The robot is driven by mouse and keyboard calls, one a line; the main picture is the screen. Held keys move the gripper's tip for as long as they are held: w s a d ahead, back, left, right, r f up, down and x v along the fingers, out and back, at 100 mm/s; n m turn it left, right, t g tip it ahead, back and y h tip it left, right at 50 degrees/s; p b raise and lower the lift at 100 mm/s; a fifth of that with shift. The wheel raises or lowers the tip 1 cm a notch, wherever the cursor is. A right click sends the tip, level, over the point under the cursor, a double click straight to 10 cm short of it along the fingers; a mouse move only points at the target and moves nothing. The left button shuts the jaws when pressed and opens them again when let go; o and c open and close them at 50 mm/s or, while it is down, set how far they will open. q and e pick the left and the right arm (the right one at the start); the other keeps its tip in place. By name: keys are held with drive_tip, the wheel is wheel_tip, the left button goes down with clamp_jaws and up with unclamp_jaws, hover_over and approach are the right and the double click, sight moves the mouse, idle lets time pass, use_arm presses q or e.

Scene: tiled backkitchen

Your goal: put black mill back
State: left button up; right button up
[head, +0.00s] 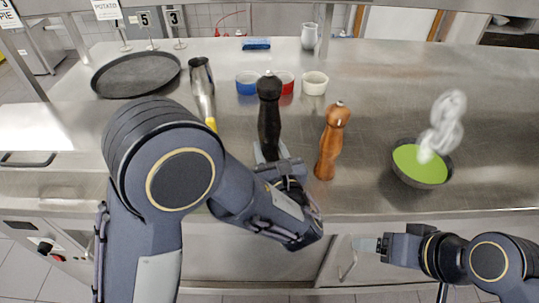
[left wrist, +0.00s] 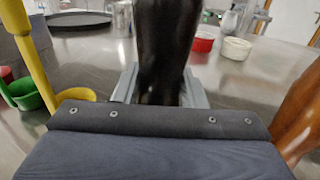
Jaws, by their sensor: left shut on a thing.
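The black mill (head: 268,112) stands upright near the front of the steel counter, left of the brown wooden mill (head: 332,142). My left gripper (head: 270,153) is shut on the lower part of the black mill. In the left wrist view the black mill (left wrist: 165,45) rises between the two grey fingers (left wrist: 160,88), and its base is hidden. The brown mill (left wrist: 298,115) shows at the right edge there. I cannot tell whether the black mill touches the counter. My right gripper (head: 368,245) is in front of the counter's front edge, low at the right, with nothing visible in it.
Behind the mills are a blue bowl (head: 247,83), a red bowl (head: 286,82) and a white bowl (head: 314,83). A metal shaker (head: 201,78) and a black round tray (head: 135,74) are left. The counter between (head: 380,100) is clear.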

use_arm(q)
drive_tip(key=shift+f, duration=0.95)
drive_tip(key=shift+f, duration=0.2)
drive_tip(key=o, duration=1.3)
drive_tip(key=shift+r, duration=0.1)
